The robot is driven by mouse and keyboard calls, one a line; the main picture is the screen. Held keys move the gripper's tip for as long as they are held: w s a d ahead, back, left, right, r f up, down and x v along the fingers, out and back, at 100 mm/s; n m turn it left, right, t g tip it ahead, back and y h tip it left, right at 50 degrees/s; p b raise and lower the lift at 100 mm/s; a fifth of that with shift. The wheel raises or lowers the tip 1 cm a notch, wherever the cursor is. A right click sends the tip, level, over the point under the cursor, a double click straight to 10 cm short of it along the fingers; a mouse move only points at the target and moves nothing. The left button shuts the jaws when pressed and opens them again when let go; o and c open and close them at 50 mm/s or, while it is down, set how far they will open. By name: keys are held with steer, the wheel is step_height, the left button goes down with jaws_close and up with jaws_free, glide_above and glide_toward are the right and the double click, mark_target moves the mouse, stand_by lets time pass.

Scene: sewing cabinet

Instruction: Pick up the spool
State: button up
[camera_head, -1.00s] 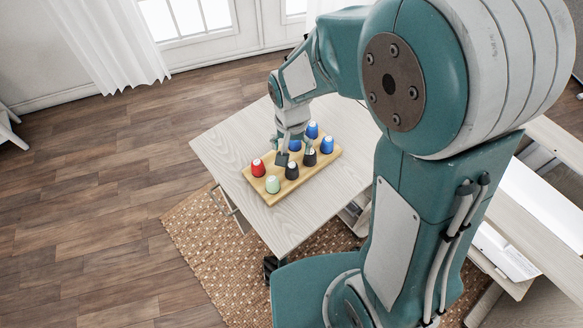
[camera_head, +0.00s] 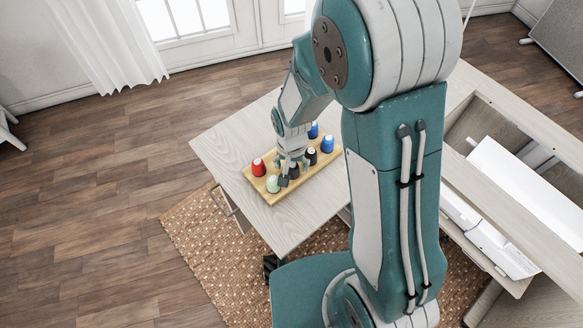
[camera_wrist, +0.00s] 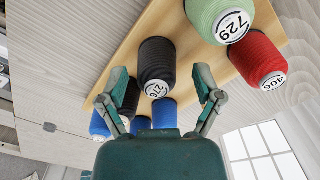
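Several thread spools stand on a wooden tray (camera_head: 257,186). They include a red spool (camera_head: 258,167), a light green spool (camera_head: 273,184), a black spool (camera_head: 311,156) and blue spools, one at the right end (camera_head: 327,144). In the wrist view a black spool marked 216 (camera_wrist: 157,60) lies centred between the spread fingers of my gripper (camera_wrist: 160,82), with visible space on both sides.
The tray lies on a pale wooden tabletop (camera_head: 222,147). In the wrist view the green spool 729 (camera_wrist: 222,18) and red spool 406 (camera_wrist: 258,60) stand close to the black one. Blue spools (camera_wrist: 164,113) and another black spool crowd near the fingers. An open cabinet compartment lies at right.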

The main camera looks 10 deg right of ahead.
mark_target(292, 166)
steer(key=shift+d, duration=0.15)
steer(key=c, duration=0.5)
steer(key=shift+r, duration=0.1)
step_height(292, 166, up, 10)
steer(key=shift+f, duration=0.1)
steer(key=shift+w+a+f, duration=0.55)
steer(key=shift+w+a, duration=0.05)
steer(key=shift+w, duration=0.3)
steer(key=shift+w+a+f, duration=0.55)
steer(key=shift+w+a, duration=0.05)
steer(key=shift+w, duration=0.25)
steer(key=shift+w+a+f, duration=0.55)
steer(key=shift+w+a, duration=0.05)
steer(key=shift+w, duration=0.3)
